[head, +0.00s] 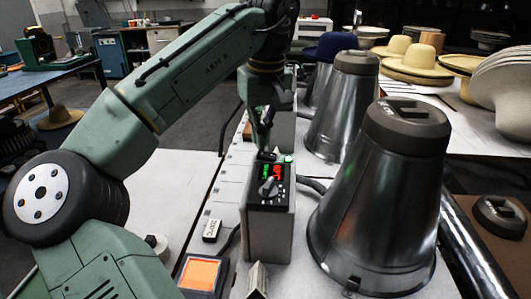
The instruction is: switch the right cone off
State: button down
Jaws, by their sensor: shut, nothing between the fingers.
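The large metal cone (375,205) with a dark cap stands upright at the right front. A second, similar cone (342,105) stands behind it. A grey control box (268,232) stands left of the near cone. Its dark top panel carries a lit red and green display (272,172) and a dark knob (269,188) with a pale pointer line. My gripper (266,148) is shut and empty, pointing down over the far end of this panel. Small parts near the fingertips are partly hidden, and I cannot tell whether the fingers touch them.
Another box (284,130) stands behind my gripper. A small labelled block (212,230) and an orange screen (201,274) lie on the white bench left of the control box. A dark hose (312,184) runs between box and cones. Straw hats (418,58) and a blue hat (331,45) are farther back.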

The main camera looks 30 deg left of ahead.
aim_at(261, 154)
jog(key=shift+f+b, duration=0.65)
jog(key=shift+f, duration=0.45)
dwell(0.4)
jog(key=shift+r, duration=0.1)
notch_tip(261, 154, up, 7)
jog(key=p, duration=0.7)
jog(key=shift+p, duration=0.4)
jog(key=shift+s, duration=0.1)
